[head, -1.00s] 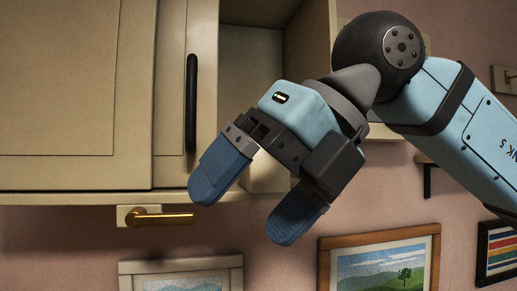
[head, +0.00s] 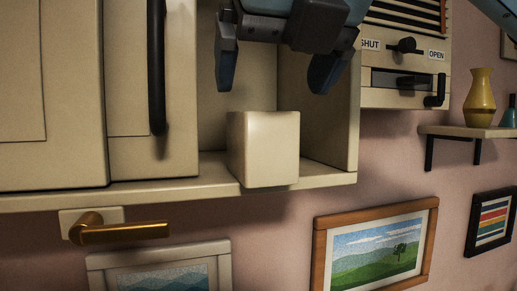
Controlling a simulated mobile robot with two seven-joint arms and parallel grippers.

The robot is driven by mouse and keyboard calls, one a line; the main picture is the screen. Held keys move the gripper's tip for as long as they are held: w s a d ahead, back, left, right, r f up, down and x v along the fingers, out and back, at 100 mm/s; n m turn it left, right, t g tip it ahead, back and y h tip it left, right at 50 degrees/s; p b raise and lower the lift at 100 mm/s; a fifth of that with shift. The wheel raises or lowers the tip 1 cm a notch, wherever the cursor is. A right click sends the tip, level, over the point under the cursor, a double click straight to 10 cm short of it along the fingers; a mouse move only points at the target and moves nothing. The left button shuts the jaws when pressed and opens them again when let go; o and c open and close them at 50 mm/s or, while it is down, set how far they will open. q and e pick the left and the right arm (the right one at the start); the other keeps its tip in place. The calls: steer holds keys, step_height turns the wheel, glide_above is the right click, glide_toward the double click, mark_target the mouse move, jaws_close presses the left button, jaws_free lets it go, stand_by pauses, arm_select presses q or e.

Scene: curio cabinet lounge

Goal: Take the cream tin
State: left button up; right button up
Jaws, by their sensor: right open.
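The cream tin (head: 264,150) is a plain cream block-shaped thing in the head view. It stands upright at the front edge of the open cabinet compartment (head: 328,172). My right gripper (head: 271,82) is above it, with its two blue fingers pointing down and spread apart. The fingertips are higher in the picture than the tin's top, and nothing is between them. I cannot tell the exact depth between fingers and tin. My left gripper does not show.
A cabinet door (head: 152,90) with a black handle (head: 157,75) is left of the compartment. A vent panel with a SHUT/OPEN lever (head: 405,46) is on the right. A brass handle (head: 125,232) sticks out below. A shelf (head: 465,131) holds a yellow vase (head: 480,97).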

steer(key=shift+x, duration=0.9)
steer(key=shift+w+a, duration=0.1)
steer(key=shift+w, duration=0.2)
steer(key=shift+f+p, duration=0.1)
steer(key=shift+p, duration=0.3)
steer(key=p+x, duration=0.1)
steer(key=x, duration=0.3)
steer(key=shift+w, duration=0.15)
steer(key=shift+w+a+f, duration=0.15)
steer(key=shift+w, duration=0.15)
steer(key=shift+s, duration=0.25)
steer(key=shift+c, duration=1.3)
steer(key=c, duration=0.8)
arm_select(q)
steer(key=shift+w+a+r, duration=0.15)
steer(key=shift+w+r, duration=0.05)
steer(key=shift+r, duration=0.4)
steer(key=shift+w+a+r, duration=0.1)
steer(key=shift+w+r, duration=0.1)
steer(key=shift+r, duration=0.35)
